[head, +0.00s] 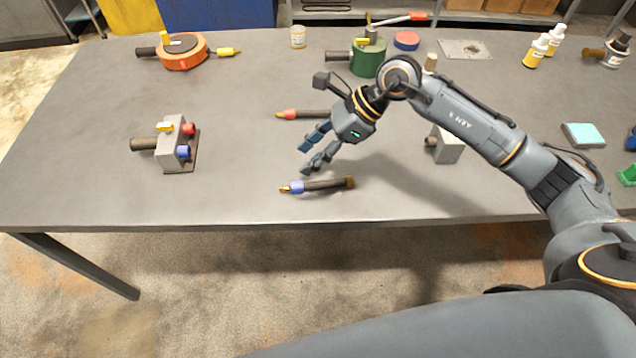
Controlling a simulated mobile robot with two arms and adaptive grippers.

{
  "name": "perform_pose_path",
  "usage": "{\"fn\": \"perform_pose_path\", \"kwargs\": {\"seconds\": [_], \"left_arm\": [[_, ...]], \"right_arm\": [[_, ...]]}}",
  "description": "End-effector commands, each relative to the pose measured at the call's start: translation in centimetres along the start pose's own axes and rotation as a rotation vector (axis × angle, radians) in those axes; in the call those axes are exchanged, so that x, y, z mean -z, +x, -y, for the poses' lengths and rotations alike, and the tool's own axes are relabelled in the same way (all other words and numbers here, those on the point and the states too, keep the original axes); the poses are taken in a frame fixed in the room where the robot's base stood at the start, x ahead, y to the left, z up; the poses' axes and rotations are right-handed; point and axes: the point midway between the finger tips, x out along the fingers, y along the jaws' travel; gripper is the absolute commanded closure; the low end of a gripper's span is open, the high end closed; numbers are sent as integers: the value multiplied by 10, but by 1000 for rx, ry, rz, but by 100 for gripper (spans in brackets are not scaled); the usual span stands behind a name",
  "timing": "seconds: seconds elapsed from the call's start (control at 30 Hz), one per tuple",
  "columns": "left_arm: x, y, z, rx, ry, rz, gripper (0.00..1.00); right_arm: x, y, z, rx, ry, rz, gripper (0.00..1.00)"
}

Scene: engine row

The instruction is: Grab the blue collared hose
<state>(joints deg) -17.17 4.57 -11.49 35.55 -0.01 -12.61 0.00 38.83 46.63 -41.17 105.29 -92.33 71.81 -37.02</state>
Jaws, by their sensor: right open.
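The blue collared hose (322,185) lies on the grey table near its front edge. It is a short dark hose with a blue collar and a brass tip at its left end and a brownish cap at its right end. My right gripper (304,160) is open and empty, above and just behind the hose, with its fingers pointing left and down. A red collared hose (302,114) lies farther back, partly hidden behind my right gripper's wrist. My left gripper is not in view.
A grey block with red and blue ports (176,142) stands at left. An orange round part (184,54) and a green cylinder (368,62) stand farther back. A pale block (447,146) sits under my right arm. The table between the left block and the hoses is clear.

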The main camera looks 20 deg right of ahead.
Motion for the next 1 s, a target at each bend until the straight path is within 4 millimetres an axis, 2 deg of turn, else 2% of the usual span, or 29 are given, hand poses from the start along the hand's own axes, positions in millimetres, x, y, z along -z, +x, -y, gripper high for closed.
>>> {"fn": "perform_pose_path", "kwargs": {"seconds": [0.03,0.1,0.2,0.27,0.37,0.7,0.87,1.0], "left_arm": [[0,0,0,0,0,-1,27],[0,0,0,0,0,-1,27],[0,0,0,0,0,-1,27],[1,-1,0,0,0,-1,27],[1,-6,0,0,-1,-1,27],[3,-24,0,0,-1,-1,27],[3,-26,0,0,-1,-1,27],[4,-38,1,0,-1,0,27]], "right_arm": [[20,-13,11,19,-27,-100,54],[42,-27,19,30,-52,-214,54],[62,-40,26,37,-66,-311,54],[68,-42,27,36,-68,-338,54],[72,-33,27,32,-68,-348,54],[92,26,30,33,-67,-343,54],[95,37,31,35,-68,-342,54],[96,49,33,33,-67,-341,54]]}}
